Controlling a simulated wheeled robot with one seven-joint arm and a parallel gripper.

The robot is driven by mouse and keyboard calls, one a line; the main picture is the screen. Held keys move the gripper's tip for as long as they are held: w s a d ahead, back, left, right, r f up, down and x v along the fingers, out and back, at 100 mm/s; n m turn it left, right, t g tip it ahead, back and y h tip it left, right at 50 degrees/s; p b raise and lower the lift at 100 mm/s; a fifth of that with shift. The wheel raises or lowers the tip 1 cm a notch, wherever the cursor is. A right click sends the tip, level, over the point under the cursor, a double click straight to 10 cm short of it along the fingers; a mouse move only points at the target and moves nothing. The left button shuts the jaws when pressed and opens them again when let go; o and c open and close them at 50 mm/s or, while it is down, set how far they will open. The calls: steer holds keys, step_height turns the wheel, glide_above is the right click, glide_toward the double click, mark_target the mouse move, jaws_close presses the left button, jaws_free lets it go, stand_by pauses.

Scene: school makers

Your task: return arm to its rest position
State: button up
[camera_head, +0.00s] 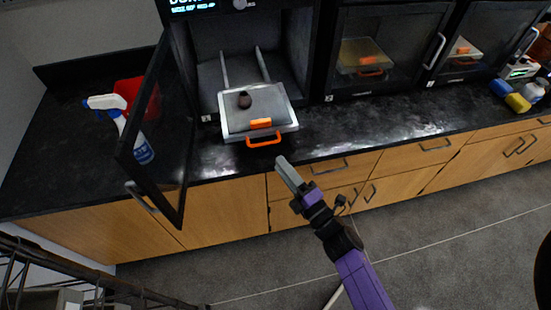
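My gripper (285,167) is in the middle of the head view, at the end of my purple and black arm. It is in front of the counter's front edge, a little below and right of the orange handle on a grey tray (262,97). No object shows in it, and a gap between its fingers cannot be made out. The gripper appears apart from the tray handle (264,141).
The leftmost machine's door (155,150) stands open toward the room. A spray bottle (140,145) and a red bin (130,92) are behind it on the black counter (50,150). Two closed machines (385,50) stand to the right. The grey floor (450,230) in front is mostly clear.

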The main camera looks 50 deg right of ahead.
steer(key=shift+v, duration=0.75)
steer(key=s+a+r+m+g+y, duration=0.1)
steer(key=s+a+r+m, duration=0.3)
steer(key=s, duration=0.3)
steer(key=s+a+r+m+g+y, duration=0.1)
steer(key=s+a+r+m+g, duration=0.1)
steer(key=s+a+m, duration=0.3)
steer(key=s+a+r+m+g+y, duration=0.1)
steer(key=s+a+r+m, duration=0.3)
steer(key=s+m, duration=0.3)
steer(key=s+r, duration=0.1)
steer(key=s, duration=0.3)
steer(key=shift+a+r+m+g+y, duration=0.3)
steer(key=shift+a+g+y, duration=0.1)
